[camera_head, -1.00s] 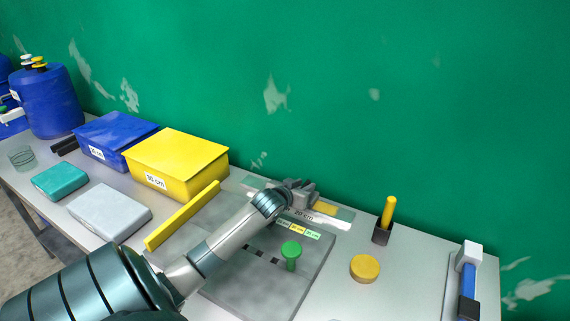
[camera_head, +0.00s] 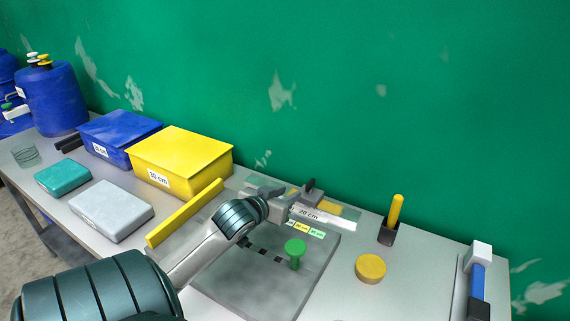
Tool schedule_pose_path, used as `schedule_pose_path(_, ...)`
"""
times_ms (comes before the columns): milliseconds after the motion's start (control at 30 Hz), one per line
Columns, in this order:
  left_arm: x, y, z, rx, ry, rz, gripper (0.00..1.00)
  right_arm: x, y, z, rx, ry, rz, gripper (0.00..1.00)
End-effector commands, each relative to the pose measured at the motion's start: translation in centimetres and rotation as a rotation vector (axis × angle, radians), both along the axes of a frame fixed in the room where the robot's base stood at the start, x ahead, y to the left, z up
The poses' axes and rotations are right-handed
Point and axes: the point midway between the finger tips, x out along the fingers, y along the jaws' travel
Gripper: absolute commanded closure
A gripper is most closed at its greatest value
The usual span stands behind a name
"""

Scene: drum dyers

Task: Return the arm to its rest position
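My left arm comes in from the lower left over the table. Its grey gripper (camera_head: 284,198) is above the far part of the grey board (camera_head: 262,278). The fingers look spread apart, with nothing seen between them. Just right of the gripper is a small dark upright piece (camera_head: 311,186), beside the strip labelled "20 cm" (camera_head: 325,216); the gripper appears apart from it. My forearm hides part of the board's left side. My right gripper is not in view.
A yellow bar (camera_head: 185,214), yellow box (camera_head: 181,154) and blue box (camera_head: 117,136) lie left of the board. A green knob (camera_head: 295,250) stands on it. A yellow disc (camera_head: 370,267), yellow-handled tool (camera_head: 395,212) and blue-and-white device (camera_head: 478,280) are right. Table space around the disc is clear.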

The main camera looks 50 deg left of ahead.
Motion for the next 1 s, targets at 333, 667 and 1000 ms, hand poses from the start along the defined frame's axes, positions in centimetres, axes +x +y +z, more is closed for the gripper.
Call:
schedule_pose_path(333, -0.7, -0.2, 0.3, 0.0, 0.0, 0.0, 0.7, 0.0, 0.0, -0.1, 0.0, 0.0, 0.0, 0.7)
schedule_pose_path(667, -0.7, -0.2, 0.3, 0.0, 0.0, 0.0, 0.7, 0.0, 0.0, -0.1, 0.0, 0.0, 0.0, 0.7)
schedule_pose_path(1000, -0.6, -0.2, 2.1, 0.0, 0.0, 0.0, 0.7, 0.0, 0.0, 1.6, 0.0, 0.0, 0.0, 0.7)
